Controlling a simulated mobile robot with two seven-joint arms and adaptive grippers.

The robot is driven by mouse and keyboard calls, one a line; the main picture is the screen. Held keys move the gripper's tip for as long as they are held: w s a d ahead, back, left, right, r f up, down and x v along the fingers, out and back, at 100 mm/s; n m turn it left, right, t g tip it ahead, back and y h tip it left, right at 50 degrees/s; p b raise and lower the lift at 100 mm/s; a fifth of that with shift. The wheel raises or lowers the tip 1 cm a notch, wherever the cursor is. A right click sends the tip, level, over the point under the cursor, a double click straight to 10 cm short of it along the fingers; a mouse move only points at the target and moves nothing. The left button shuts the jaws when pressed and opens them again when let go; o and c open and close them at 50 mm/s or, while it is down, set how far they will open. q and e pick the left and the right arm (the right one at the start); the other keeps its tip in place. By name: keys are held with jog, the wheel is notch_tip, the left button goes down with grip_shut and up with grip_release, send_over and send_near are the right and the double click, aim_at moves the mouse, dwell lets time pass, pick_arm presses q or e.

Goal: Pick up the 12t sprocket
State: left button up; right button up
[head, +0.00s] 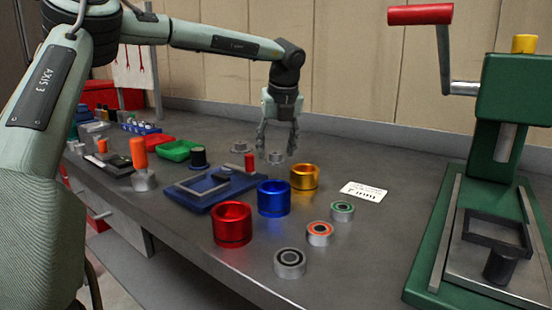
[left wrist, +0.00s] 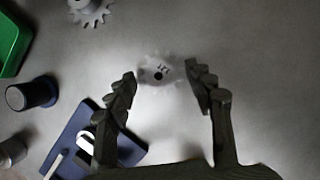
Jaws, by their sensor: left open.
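The 12t sprocket (left wrist: 158,74) is a small grey toothed disc with a dark centre hole and a "12T" mark, lying on the grey bench. In the head view it is the grey sprocket (head: 276,158) just below my left gripper (head: 276,146). My left gripper is open and points down, with its fingertips (left wrist: 168,84) on either side of the sprocket in the left wrist view and a gap on each side. A second, larger-looking sprocket (left wrist: 91,10) lies farther off, cut by the top edge; it also shows in the head view (head: 241,148). My right gripper is not in view.
A blue fixture (head: 210,187), a red cup (head: 232,224), a blue cup (head: 273,198) and a gold cup (head: 305,176) stand nearby. Several bearings and a white card (head: 364,191) lie to the right. A green press (head: 490,200) stands at far right.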

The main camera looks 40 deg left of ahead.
pick_arm(q)
jog(key=shift+w+a+f, duration=0.1)
jog(key=shift+a+f, duration=0.1)
jog(key=shift+f, duration=0.25)
grip_shut()
jog(key=shift+r, duration=0.15)
